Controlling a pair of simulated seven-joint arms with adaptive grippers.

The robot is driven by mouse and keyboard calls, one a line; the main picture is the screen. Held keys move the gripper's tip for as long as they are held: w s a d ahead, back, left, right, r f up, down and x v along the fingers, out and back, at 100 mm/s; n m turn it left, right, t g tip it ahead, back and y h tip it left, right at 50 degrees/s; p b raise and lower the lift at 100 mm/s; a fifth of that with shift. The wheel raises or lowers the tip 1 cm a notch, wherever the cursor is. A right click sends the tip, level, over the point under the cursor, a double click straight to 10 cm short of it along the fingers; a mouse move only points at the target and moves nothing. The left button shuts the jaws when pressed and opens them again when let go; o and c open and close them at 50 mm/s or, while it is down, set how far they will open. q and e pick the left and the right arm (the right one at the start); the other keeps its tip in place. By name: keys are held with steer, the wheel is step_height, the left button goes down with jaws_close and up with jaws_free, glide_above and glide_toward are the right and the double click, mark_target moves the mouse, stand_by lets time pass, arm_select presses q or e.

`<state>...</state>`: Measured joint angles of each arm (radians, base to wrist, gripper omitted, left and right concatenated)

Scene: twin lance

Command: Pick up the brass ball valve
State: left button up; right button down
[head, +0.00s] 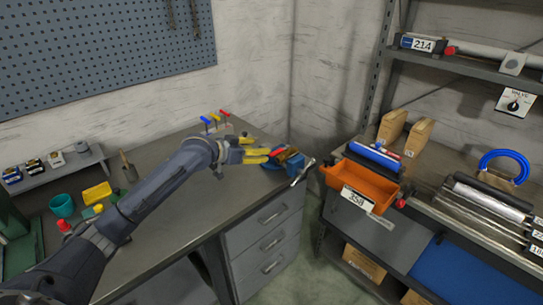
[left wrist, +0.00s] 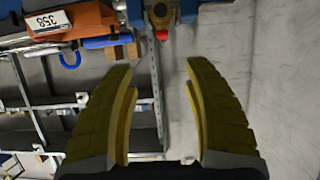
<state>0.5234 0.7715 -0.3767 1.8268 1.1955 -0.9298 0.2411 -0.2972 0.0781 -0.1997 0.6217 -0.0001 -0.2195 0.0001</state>
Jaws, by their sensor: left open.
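My left gripper (head: 266,155) reaches over the workbench from the left, its yellow fingers spread and empty. In the left wrist view its fingers (left wrist: 160,66) stand wide apart with nothing between them. A brownish, brass-like piece (head: 290,154) with a red part beside it sits just beyond the fingertips, at a blue vise (head: 291,175). I cannot tell for certain that it is the brass ball valve. In the left wrist view, a blue item with a round brass-coloured part (left wrist: 160,11) and a red tip shows at the top edge, apart from the fingers. My right gripper is out of view.
Several coloured levers (head: 215,117) stand at the bench's back edge. A teal cup (head: 62,206) and a yellow block (head: 97,192) are at left. An orange bin (head: 360,184) sits on the right shelf unit, across a floor gap. The bench front is clear.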

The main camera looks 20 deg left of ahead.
arm_select(q)
glide_toward(288, 146)
steer(key=x, duration=0.4)
steer(key=shift+f, duration=0.15)
steer(key=shift+x, duration=2.8)
steer(key=shift+d, duration=0.1)
steer(key=shift+s, duration=0.1)
jaws_close()
